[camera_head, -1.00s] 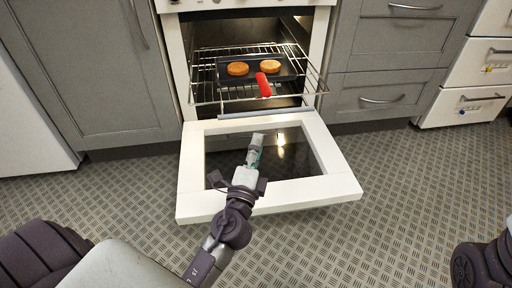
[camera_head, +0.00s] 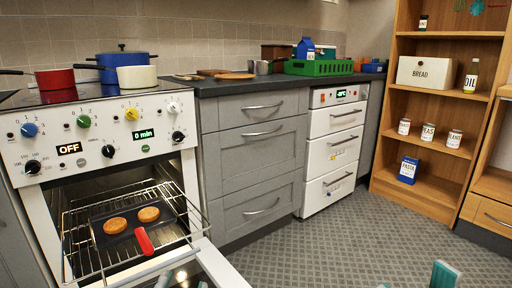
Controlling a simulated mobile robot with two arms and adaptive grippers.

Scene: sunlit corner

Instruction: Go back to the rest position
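The oven (camera_head: 100,140) stands at the left with its door (camera_head: 215,268) folded down. Its wire rack (camera_head: 75,245) is pulled partly out and holds a dark tray (camera_head: 120,240) with a red handle (camera_head: 144,241). Two round golden patties (camera_head: 148,214) lie on the tray. A teal tip of my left gripper (camera_head: 163,281) shows at the bottom edge, over the oven door; the rest is cut off. My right gripper (camera_head: 414,281) shows only as teal fingertips apart at the bottom right, over the floor, with nothing seen between them.
A red pan (camera_head: 55,79), a blue pot (camera_head: 122,60) and a cream pot (camera_head: 137,77) stand on the stove. Grey drawers (camera_head: 255,170) and a white drawer unit (camera_head: 333,150) line the wall. A wooden shelf (camera_head: 430,190) stands at the right. The floor (camera_head: 330,245) between is clear.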

